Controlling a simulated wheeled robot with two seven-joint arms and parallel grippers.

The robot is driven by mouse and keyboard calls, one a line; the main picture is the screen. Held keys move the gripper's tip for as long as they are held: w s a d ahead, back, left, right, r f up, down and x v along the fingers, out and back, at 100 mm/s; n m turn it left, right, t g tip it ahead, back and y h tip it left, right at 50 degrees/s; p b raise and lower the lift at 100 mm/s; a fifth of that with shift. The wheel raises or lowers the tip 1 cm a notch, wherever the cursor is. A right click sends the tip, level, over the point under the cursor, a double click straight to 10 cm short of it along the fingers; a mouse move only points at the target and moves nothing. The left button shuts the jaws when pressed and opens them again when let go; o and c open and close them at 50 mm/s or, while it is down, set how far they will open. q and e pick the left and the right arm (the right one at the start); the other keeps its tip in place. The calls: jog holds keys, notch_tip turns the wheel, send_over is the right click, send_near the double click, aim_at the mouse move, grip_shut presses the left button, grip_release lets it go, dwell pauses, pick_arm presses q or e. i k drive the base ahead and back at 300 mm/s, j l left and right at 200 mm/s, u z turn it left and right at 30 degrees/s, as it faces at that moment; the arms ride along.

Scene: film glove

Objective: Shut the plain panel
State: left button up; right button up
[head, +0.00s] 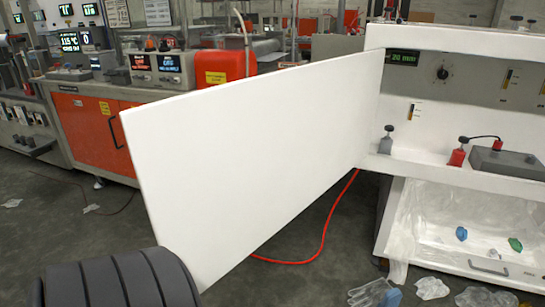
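The plain panel (255,150) is a large blank white sheet in the middle of the head view. It stands swung open, joined near its right edge to the white cabinet (455,38). Its free edge points left and toward me. A dark grey ribbed part of my own arm (118,282) shows at the lower left, in front of the panel's lower left corner; I cannot tell whether they touch. No gripper fingers show in this view.
The open cabinet holds a dial (442,72), a red-based switch (457,157) and a grey box (505,162). A plastic-lined tray (460,235) sits below. A red cable (325,240) and clear gloves (375,293) lie on the floor. Orange machines (98,125) stand behind left.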

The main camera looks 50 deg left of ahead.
aim_at(220, 169)
jog(key=k+j, duration=0.25)
jog(key=j, duration=0.15)
jog(key=k+j, duration=0.2)
jog(key=j, duration=0.15)
jog(key=k+j, duration=0.25)
jog(key=j, duration=0.15)
jog(key=k+j, duration=0.2)
jog(key=j, duration=0.2)
jog(key=k+j, duration=0.25)
jog(key=i+j, duration=0.1)
jog(key=j, duration=0.15)
jog(key=i+j, duration=0.1)
jog(key=j, duration=0.15)
jog(key=i, duration=0.6)
